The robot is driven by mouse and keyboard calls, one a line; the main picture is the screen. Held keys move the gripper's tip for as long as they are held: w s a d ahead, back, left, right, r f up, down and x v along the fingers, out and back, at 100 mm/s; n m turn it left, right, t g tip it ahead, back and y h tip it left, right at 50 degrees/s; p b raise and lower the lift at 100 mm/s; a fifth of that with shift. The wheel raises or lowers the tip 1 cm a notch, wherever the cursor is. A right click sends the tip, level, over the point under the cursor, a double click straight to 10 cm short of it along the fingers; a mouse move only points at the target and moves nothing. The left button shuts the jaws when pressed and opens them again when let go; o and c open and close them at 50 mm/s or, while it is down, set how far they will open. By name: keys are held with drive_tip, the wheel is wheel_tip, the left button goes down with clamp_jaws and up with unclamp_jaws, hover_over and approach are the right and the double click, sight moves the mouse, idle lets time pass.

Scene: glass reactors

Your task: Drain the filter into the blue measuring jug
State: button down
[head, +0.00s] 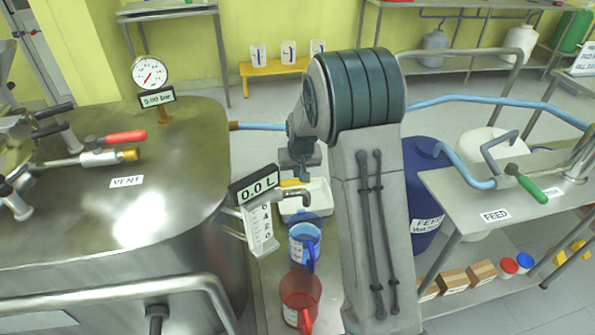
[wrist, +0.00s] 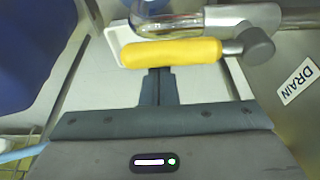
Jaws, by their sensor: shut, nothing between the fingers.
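The yellow drain handle (wrist: 172,52) lies crosswise just beyond my gripper's fingertips (wrist: 158,72) in the wrist view, beside a metal and glass pipe (wrist: 190,22). My gripper is shut and empty; I cannot tell whether it touches the handle. A DRAIN label (wrist: 299,81) is at right. In the head view, my gripper (head: 300,174) is above the handle (head: 292,182) and the bent spout (head: 298,193). The blue measuring jug (head: 305,243) stands upright below the spout; exact alignment is unclear. The display (head: 254,184) reads 0.0 L.
A red jug (head: 300,297) stands in front of the blue one. A white tray (head: 318,198) is behind. The steel filter vessel (head: 150,205) fills the left, with a red-handled vent valve (head: 125,137) and a gauge (head: 150,72). A FEED bench (head: 470,208) stands at right.

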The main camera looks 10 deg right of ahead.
sight(298, 183)
drive_tip(key=s+m+p, duration=0.1)
drive_tip(key=m, duration=0.1)
drive_tip(key=s+a+m+h+p, duration=0.1)
drive_tip(key=s+m, duration=0.1)
drive_tip(key=shift+s+r+m+h, duration=0.15)
drive_tip(key=shift+s+m+h, duration=0.15)
drive_tip(key=s+a+m+g+h+p, duration=0.1)
drive_tip(key=s+a+m+g+p, duration=0.1)
drive_tip(key=s+a+m+p, duration=0.2)
drive_tip(key=shift+s+m+h+p, duration=0.3)
drive_tip(key=shift+s+m+p, duration=0.55)
drive_tip(key=shift+m+p, duration=0.95)
drive_tip(key=shift+a, duration=0.2)
drive_tip(key=shift+f, duration=0.2)
